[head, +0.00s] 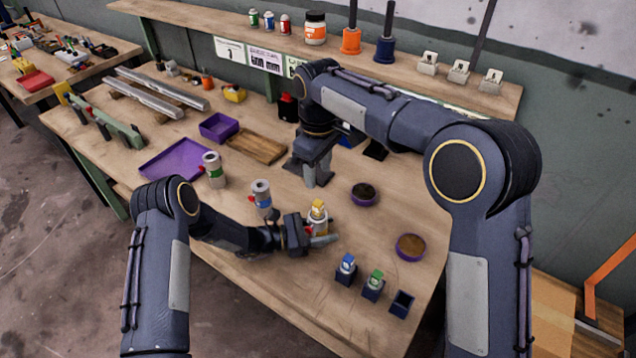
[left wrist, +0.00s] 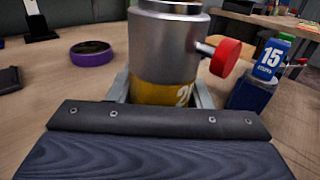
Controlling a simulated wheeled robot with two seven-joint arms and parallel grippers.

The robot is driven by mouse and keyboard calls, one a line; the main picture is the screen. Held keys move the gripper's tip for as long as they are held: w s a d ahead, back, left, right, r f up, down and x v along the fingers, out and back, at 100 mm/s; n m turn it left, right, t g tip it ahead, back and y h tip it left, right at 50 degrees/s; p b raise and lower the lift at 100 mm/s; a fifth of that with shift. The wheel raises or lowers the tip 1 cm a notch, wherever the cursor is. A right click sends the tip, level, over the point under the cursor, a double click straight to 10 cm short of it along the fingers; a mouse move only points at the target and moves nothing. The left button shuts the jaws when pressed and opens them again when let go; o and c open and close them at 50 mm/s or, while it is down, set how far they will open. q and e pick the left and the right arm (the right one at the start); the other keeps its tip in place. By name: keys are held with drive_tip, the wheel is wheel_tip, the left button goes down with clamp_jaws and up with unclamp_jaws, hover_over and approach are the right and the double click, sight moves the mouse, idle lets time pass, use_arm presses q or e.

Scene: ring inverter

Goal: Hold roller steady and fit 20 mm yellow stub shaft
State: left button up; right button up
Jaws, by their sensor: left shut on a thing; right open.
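The roller (head: 318,228) stands upright on the bench, a metal cylinder with a yellow band and a red knob. It also shows in the left wrist view (left wrist: 165,48), its top cut off. My left gripper (head: 322,241) is shut around its lower part, at the yellow band. The yellow stub shaft (head: 318,207) sits upright at the roller's top; how deep it sits, I cannot tell. My right gripper (head: 316,176) is open and empty, pointing down behind the stub shaft and apart from it.
A blue stub (head: 347,263) and a green stub (head: 376,278) stand in dark holders beside an empty holder (head: 402,304). Rollers with blue (head: 261,195) and green (head: 213,168) bands stand left. Round purple dishes (head: 410,247) lie right. A purple tray (head: 165,170) lies further left.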

drive_tip(key=shift+r, duration=0.4)
use_arm(q)
drive_tip(key=o, duration=1.4)
drive_tip(key=shift+c, duration=0.2)
drive_tip(key=shift+a, duration=0.1)
